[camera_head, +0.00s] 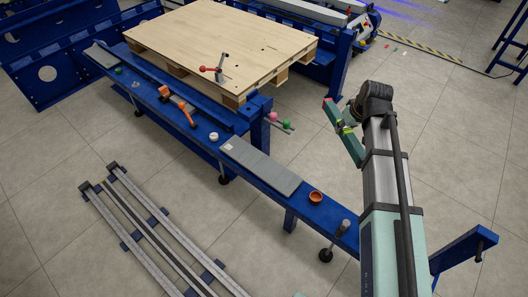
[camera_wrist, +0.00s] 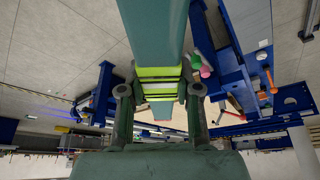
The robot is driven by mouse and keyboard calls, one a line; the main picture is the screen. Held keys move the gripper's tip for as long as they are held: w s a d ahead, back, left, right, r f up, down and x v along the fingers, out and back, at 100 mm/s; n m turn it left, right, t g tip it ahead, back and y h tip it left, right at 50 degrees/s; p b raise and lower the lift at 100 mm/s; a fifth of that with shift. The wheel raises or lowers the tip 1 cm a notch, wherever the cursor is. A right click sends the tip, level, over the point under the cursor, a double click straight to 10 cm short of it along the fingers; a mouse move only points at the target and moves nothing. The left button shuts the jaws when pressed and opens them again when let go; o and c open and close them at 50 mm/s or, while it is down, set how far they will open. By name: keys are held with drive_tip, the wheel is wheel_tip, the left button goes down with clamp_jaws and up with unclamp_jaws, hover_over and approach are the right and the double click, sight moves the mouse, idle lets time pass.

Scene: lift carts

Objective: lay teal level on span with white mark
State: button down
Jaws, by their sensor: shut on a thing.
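My gripper (camera_head: 349,126) is shut on the teal level (camera_head: 347,146), which has yellow-green bands at its middle. The level is held in the air, tilted, to the right of the blue ledge. In the wrist view the level (camera_wrist: 155,30) runs between the two fingers (camera_wrist: 159,92) and up out of the picture. A grey span (camera_head: 265,170) lies on the near part of the ledge, with a small white mark (camera_head: 228,147) at its far left end. Another grey span (camera_head: 103,55) lies at the far left end. The level is apart from both spans.
The blue ledge (camera_head: 243,182) also bears an orange clamp (camera_head: 187,113), a white ring (camera_head: 213,136) and an orange-brown cup (camera_head: 316,197). A wooden pallet (camera_head: 220,40) with a red-handled clamp (camera_head: 217,69) stands behind. Pink and green pegs (camera_head: 280,121) stick out nearby. Rails (camera_head: 150,230) lie on the floor.

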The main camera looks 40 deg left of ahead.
drive_tip(key=s+a+f+n+g+b, duration=0.1)
drive_tip(key=s+a+f+n+b, duration=0.1)
drive_tip(key=a, duration=0.7)
drive_tip(key=s+a+f+n+y+b, duration=0.1)
drive_tip(key=s+a+f+n+b, duration=0.2)
drive_tip(key=a+f, duration=0.6)
drive_tip(key=s+a+f+n+g+b, duration=0.1)
drive_tip(key=s+a+f+n+b, duration=0.1)
drive_tip(key=s+a+f, duration=0.4)
drive_tip(key=a+b, duration=0.1)
drive_tip(key=a, duration=0.3)
drive_tip(key=shift+s+f+g+b, duration=0.2)
drive_tip(key=shift+s+g+b, duration=0.1)
drive_tip(key=shift+s, duration=0.05)
drive_tip(key=shift+p, duration=0.3)
drive_tip(key=shift+f+b, duration=1.25)
drive_tip(key=shift+f, duration=2.7)
drive_tip(key=shift+f, duration=0.6)
drive_tip(key=c, duration=0.7)
unclamp_jaws()
